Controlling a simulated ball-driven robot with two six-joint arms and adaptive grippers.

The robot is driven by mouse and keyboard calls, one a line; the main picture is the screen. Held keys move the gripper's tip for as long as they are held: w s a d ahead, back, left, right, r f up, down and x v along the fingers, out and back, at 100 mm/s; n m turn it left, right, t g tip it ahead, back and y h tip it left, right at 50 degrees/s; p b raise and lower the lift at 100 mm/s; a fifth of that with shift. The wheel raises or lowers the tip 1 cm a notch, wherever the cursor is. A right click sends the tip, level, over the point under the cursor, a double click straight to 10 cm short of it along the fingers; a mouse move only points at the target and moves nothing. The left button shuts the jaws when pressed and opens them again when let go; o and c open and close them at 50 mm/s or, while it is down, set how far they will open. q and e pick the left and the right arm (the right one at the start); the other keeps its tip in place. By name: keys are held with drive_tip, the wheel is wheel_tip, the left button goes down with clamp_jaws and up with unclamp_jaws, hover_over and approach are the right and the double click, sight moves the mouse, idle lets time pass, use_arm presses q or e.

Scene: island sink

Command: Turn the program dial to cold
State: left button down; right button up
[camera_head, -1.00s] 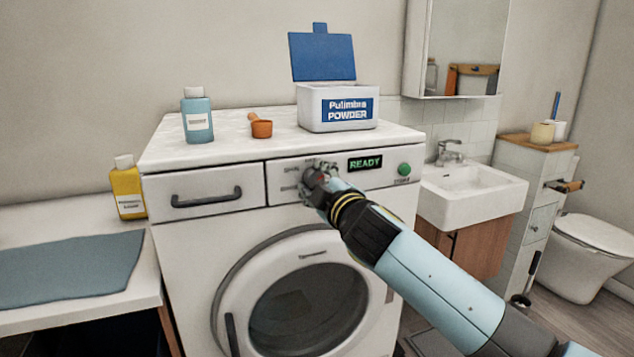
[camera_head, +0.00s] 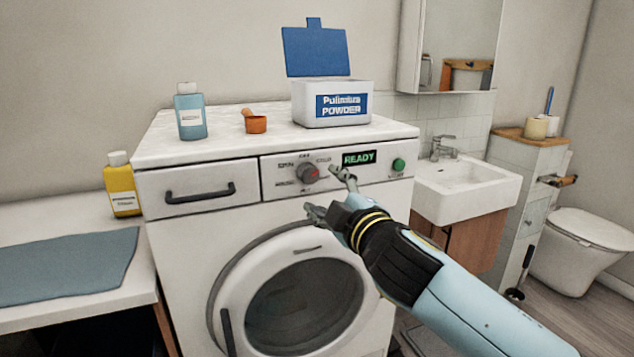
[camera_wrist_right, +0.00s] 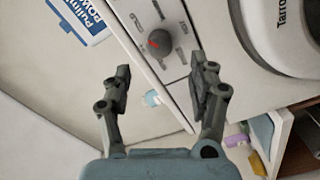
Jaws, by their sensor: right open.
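The program dial (camera_head: 307,173) is a round grey knob with a red mark on the washing machine's (camera_head: 160,250) front panel. My left gripper is not in view.
A green button (camera_head: 398,165) and a READY display (camera_head: 359,158) sit right of the dial. A powder box (camera_head: 335,108), orange scoop (camera_head: 255,122) and blue bottle (camera_head: 190,115) stand on top. The drawer handle (camera_head: 200,193) is left; the round door (camera_head: 300,300) is below.

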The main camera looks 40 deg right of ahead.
drive_tip(key=v, duration=0.4)
idle(0.4)
